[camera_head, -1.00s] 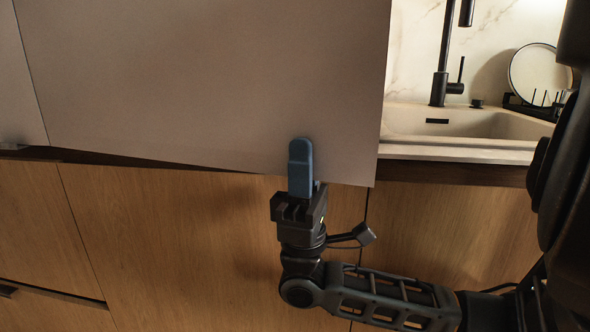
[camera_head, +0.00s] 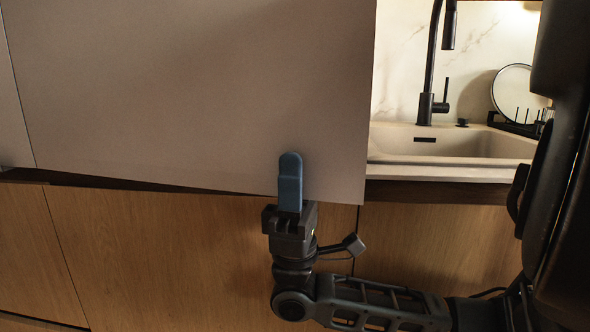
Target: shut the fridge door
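The fridge door (camera_head: 190,90) is a large plain grey panel that fills the upper left of the head view. It stands ajar, its lower edge slanting away from the counter line. My gripper (camera_head: 290,172) points up in front of the door's lower right part, its blue finger overlapping the panel. I see the fingers edge-on as one blue shape, so their opening is hidden. I cannot tell whether the finger touches the door. The fridge's inside is hidden behind the door.
A beige sink (camera_head: 450,143) with a black tap (camera_head: 432,70) lies right of the door. A dish rack holds a round plate (camera_head: 517,92). Wooden cabinet fronts (camera_head: 150,260) run below the counter. Another grey panel (camera_head: 12,120) is at the far left.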

